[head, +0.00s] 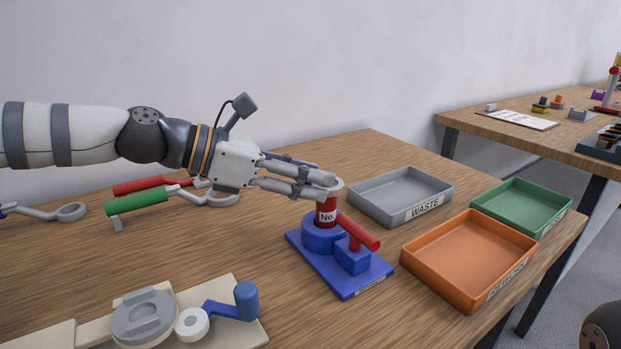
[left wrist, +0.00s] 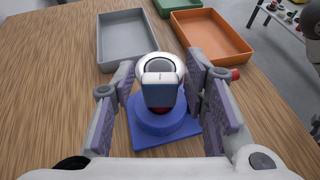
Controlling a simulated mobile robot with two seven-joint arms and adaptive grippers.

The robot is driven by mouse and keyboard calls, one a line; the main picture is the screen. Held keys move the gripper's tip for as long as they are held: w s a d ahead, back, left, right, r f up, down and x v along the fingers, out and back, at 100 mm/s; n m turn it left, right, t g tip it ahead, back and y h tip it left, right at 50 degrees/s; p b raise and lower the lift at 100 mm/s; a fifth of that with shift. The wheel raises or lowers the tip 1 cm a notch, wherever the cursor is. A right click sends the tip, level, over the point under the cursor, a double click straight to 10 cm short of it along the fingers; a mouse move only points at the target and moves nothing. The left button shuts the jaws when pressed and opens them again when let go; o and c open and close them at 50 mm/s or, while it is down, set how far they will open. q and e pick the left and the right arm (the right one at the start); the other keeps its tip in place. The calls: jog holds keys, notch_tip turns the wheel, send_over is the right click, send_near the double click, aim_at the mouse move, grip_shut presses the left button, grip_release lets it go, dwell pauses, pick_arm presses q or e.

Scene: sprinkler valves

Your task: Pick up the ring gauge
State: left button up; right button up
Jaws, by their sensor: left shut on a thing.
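My left gripper (head: 325,181) is shut on this block, which the fingers mostly hide in the head view. I cannot tell whether ring and cylinder touch. My right gripper is not in view.
A grey WASTE tray (head: 370,206), an orange tray (head: 424,274) and a green tray (head: 545,225) stand to the right. Red-handled (head: 137,186) and green-handled (head: 137,202) tools lie left. A beige plate with a grey disc (head: 143,318) is at front left. Wood between is clear.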

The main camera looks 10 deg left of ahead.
pick_arm(q)
jog(key=shift+r, duration=0.45)
jog(key=r, duration=0.2)
jog(key=r+p, duration=0.1)
jog(key=shift+s+d+r, duration=0.25)
jog(key=shift+s+r, duration=0.05)
jog(key=shift+r, duration=0.1)
jog(key=s+d+r+p, duration=0.3)
jog(key=s+d+r, duration=0.5)
jog(key=s, duration=0.2)
jog(key=shift+d+r, duration=0.15)
jog(key=shift+d, duration=0.25)
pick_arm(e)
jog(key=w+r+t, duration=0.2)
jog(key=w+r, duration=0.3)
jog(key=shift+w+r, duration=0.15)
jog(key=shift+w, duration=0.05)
